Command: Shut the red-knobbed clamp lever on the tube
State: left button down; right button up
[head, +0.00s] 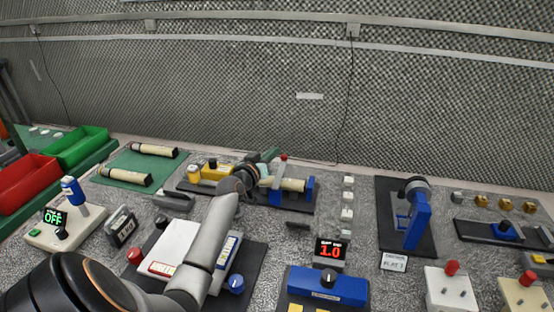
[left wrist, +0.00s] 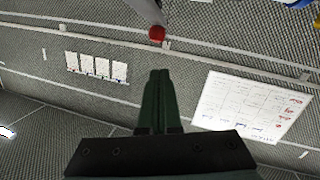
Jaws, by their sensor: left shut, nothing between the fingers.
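The clamp lever's red knob (head: 284,157) stands above a cream tube (head: 292,184) at the middle of the bench. The lever looks raised in the head view. The tube lies in a fixture with a blue end bracket (head: 310,188). My left gripper (head: 270,154) is shut and empty, just left of the knob. My gripper and wrist hide the left part of the fixture. In the left wrist view the dark green fingers (left wrist: 158,76) are together, and the red knob (left wrist: 157,33) on a pale rod shows just beyond their tips. I cannot tell whether they touch. My right gripper is not in view.
Two more cream tubes (head: 152,150) lie on a green mat at the back left, beside red and green bins (head: 80,148). A blue stand (head: 418,222) is right of the fixture. A red-digit display (head: 329,251) and a blue box (head: 326,284) stand in front.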

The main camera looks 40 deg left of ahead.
aim_at(282, 156)
pick_arm(q)
jog(key=shift+w+f, duration=1.05)
jog(key=shift+f, duration=0.3)
jog(key=shift+f+b, duration=0.1)
jog(key=shift+b, duration=0.3)
jog(key=shift+w+f+b, duration=0.1)
jog(key=shift+f+b, duration=0.25)
jog(key=shift+b, duration=0.05)
jog(key=shift+w+a+f+g+p, duration=0.2)
jog(key=shift+g+p, duration=0.3)
jog(key=shift+p, duration=0.6)
jog(key=shift+d, duration=0.1)
